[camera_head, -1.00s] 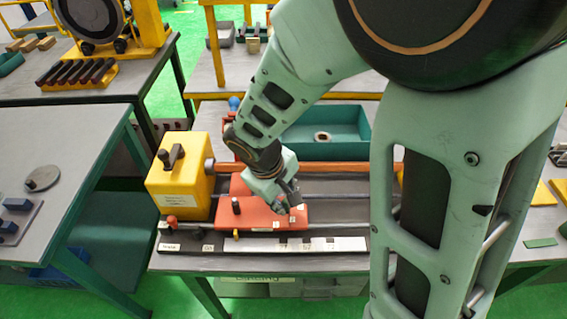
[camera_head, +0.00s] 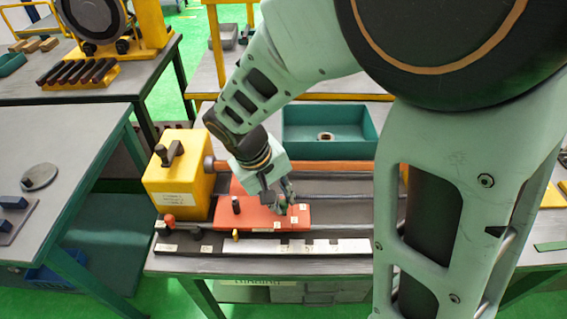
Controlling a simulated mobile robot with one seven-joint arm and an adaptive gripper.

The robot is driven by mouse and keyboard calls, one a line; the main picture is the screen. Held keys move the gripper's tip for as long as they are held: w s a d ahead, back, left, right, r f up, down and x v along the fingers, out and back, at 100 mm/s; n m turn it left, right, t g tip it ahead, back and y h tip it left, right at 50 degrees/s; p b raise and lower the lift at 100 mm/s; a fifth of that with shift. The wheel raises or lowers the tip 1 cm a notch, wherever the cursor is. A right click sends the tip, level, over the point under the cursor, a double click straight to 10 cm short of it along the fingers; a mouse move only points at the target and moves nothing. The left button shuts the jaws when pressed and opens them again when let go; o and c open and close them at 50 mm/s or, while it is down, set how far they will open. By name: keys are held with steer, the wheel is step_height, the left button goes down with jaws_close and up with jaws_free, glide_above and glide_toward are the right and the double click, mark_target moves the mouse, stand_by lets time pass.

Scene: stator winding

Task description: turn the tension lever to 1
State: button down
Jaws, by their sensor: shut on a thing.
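The orange-red carriage plate (camera_head: 255,220) lies on the winding machine's rails, with small white labels near its right end. Their print is too small to read. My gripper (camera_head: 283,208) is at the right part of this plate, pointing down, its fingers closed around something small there. A bit of red shows by the fingertips, and the fingers hide most of the held piece, which appears to be the tension lever. A black knob (camera_head: 236,205) stands upright on the plate to the left of my gripper.
A yellow housing (camera_head: 178,185) with a dark handle stands left of the plate. A red-tipped lever (camera_head: 169,221) is at its front. A pale scale strip (camera_head: 310,247) runs along the front edge. A teal tray (camera_head: 325,145) lies behind. My arm blocks the right side.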

steer(key=shift+a+m+g+b, duration=0.3)
steer(key=shift+a+m+b, duration=0.15)
steer(key=shift+m, duration=0.6)
steer(key=shift+a+m+g+b, duration=0.3)
steer(key=shift+a+m+b, duration=0.1)
steer(key=shift+m, duration=0.65)
steer(key=c, duration=1.8)
jaws_free()
steer(key=v, duration=1.2)
steer(key=shift+a, duration=0.25)
